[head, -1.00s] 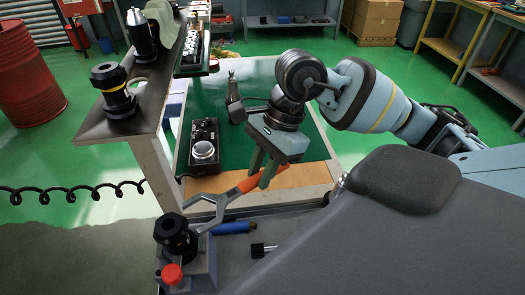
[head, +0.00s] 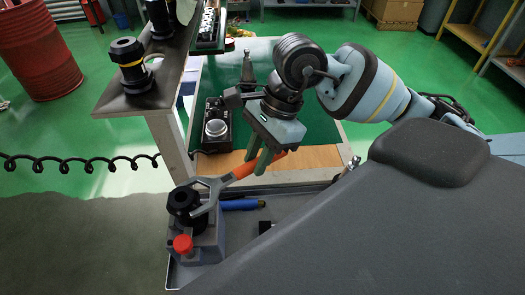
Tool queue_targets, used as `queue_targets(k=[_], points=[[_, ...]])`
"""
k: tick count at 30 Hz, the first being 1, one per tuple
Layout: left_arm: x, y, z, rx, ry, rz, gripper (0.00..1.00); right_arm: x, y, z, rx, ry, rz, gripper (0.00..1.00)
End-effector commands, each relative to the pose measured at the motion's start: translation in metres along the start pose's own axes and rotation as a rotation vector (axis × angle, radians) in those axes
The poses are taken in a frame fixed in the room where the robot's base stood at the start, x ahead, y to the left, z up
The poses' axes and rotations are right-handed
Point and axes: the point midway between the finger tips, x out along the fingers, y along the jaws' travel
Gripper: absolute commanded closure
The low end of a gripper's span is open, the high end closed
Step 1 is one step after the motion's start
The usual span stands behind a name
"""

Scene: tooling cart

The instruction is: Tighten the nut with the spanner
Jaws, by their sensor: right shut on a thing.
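The spanner (head: 242,172) has an orange handle and a grey open-ended head. My right gripper (head: 262,161) is shut on the handle, with the head pointing left and toward me. The black nut part (head: 184,199) sits on a grey block fixture (head: 207,242) at the lower middle. The spanner's jaw is at the right side of the nut part, one prong behind it and one in front. I cannot tell whether the jaw is fully seated around it. My left gripper is not in view.
A red knob (head: 183,244) is on the fixture's front. A blue-handled tool (head: 241,204) lies in the grey tray behind. A black control box (head: 213,128) stands on the green mat. A shelf (head: 150,92) with black tool holders is at upper left.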

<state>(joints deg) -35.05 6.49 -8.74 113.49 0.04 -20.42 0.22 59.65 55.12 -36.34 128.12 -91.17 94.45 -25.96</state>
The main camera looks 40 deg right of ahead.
Motion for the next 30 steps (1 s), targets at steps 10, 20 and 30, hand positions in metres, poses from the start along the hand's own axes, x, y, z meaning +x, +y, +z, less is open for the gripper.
queue_targets(k=[10,20,30], points=[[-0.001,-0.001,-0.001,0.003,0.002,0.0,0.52,0.004,0.0,0.012,-0.002,-0.002,-0.001,1.0],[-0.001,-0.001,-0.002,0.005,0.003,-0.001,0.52,0.007,0.0,0.019,0.0,-0.001,-0.002,1.0],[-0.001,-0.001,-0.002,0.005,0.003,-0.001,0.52,0.008,0.0,0.02,0.0,-0.001,-0.001,1.0]])
